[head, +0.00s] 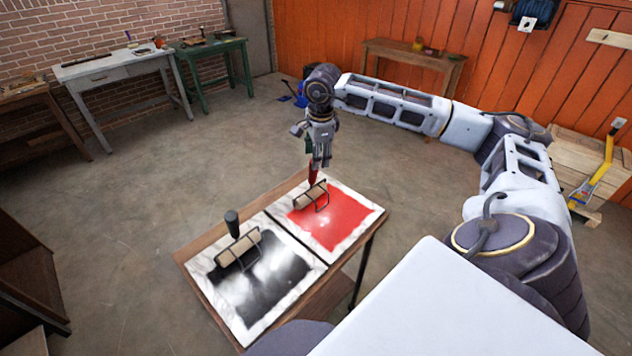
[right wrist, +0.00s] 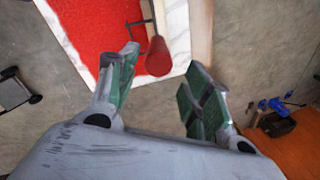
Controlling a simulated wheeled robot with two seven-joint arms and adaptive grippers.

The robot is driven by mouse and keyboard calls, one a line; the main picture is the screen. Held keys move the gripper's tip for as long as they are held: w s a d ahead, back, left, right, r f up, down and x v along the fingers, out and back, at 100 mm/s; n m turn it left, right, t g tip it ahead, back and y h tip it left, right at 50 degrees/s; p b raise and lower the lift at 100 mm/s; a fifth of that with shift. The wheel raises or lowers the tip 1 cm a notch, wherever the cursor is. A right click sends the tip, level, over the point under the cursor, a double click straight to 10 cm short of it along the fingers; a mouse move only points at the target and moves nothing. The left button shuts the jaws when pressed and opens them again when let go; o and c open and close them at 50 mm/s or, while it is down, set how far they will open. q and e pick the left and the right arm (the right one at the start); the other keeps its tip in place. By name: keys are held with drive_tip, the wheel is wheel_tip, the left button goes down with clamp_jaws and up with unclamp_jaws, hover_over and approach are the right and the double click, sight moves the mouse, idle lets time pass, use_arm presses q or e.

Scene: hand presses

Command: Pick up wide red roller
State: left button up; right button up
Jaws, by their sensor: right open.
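The wide red roller has a red upright handle (head: 313,174), a beige cylinder (head: 311,196) and a dark wire frame. It rests on the sheet with red ink (head: 333,222). My right gripper (head: 320,163) points down just above the handle. In the right wrist view, its two green-padded fingers (right wrist: 162,76) are spread and empty. The red handle (right wrist: 157,57) shows just beyond the fingertips, nearer the left finger; I cannot tell whether it lies between them. My left gripper is not in view.
A second roller with a black handle (head: 232,222) stands on the black-inked sheet (head: 300,272) beside the red one. Both sheets lie on a small wooden table (head: 184,252). Open concrete floor surrounds it. Workbenches (head: 122,66) stand far off along the walls.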

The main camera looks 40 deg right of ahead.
sight(314, 177)
drive_tip(key=shift+w+d+f, duration=0.1)
drive_tip(key=shift+w+f, duration=0.1)
drive_tip(key=shift+f, duration=0.95)
drive_tip(key=shift+w+d+f, duration=0.1)
drive_tip(key=shift+w+f, duration=0.1)
drive_tip(key=shift+f, duration=0.95)
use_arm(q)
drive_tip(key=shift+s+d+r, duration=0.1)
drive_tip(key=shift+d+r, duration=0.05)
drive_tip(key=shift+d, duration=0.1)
use_arm(e)
drive_tip(key=shift+w+a+f+p, duration=0.15)
drive_tip(key=shift+f+p, duration=0.2)
drive_tip(key=shift+f, duration=0.6)
drive_tip(key=shift+w+a+f+p, duration=0.15)
drive_tip(key=shift+f+p, duration=0.15)
drive_tip(key=shift+f, duration=1.25)
drive_tip(key=shift+d+f, duration=0.1)
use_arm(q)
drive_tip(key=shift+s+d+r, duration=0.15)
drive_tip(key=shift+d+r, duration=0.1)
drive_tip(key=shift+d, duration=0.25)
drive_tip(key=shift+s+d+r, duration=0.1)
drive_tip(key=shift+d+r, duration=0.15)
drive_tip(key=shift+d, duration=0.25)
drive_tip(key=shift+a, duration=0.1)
